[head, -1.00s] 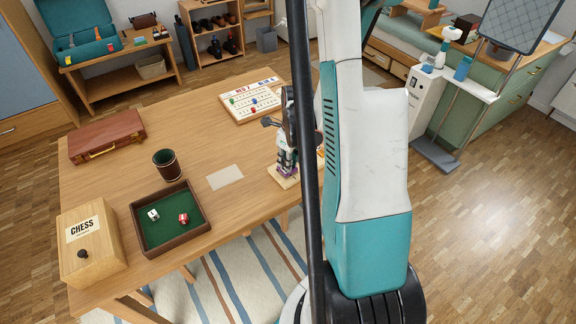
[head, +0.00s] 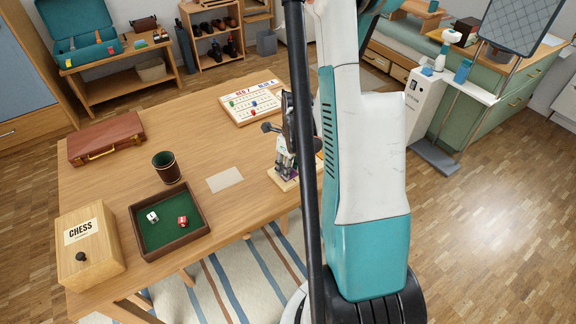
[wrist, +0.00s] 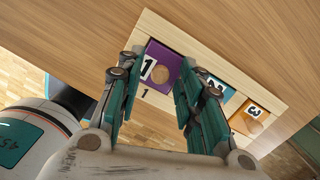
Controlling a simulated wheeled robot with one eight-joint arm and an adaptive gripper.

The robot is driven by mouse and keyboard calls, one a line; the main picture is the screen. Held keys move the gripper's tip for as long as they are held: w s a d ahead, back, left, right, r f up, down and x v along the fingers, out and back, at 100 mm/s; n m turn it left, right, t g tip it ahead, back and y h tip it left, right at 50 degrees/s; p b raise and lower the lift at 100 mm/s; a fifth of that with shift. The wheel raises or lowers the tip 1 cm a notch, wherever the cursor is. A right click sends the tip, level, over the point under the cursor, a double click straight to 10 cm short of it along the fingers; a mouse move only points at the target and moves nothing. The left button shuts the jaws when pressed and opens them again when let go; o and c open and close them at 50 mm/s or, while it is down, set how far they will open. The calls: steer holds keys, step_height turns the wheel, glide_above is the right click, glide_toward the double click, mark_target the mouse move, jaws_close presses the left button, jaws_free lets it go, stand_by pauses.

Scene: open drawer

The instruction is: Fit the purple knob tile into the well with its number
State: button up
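The purple knob tile (wrist: 165,62) with a white 1 shows in the wrist view. It appears to lie flat in the end well of the pale wooden board (wrist: 196,50), beside the printed 1. Its round knob (wrist: 159,75) faces up. My gripper (wrist: 158,68) is open, with one finger on each side of the tile and a gap around the knob. A teal tile (wrist: 220,91) with a 2 and an orange tile (wrist: 253,112) with a 3 sit in the other wells. The right finger partly covers the teal tile. In the head view my gripper (head: 286,166) is above the board (head: 281,181).
On the table (head: 110,170) are a white peg board (head: 250,101), a paper card (head: 225,180), a dark cup (head: 166,167), a dice tray (head: 170,220), a chess box (head: 90,245) and a brown case (head: 106,139). The board is near the table edge.

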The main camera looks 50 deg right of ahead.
mark_target(291, 175)
step_height(291, 175, up, 12)
steer(key=s+p, duration=0.1)
steer(key=p, duration=0.3)
steer(key=shift+s, duration=0.2)
steer(key=shift+d, duration=0.1)
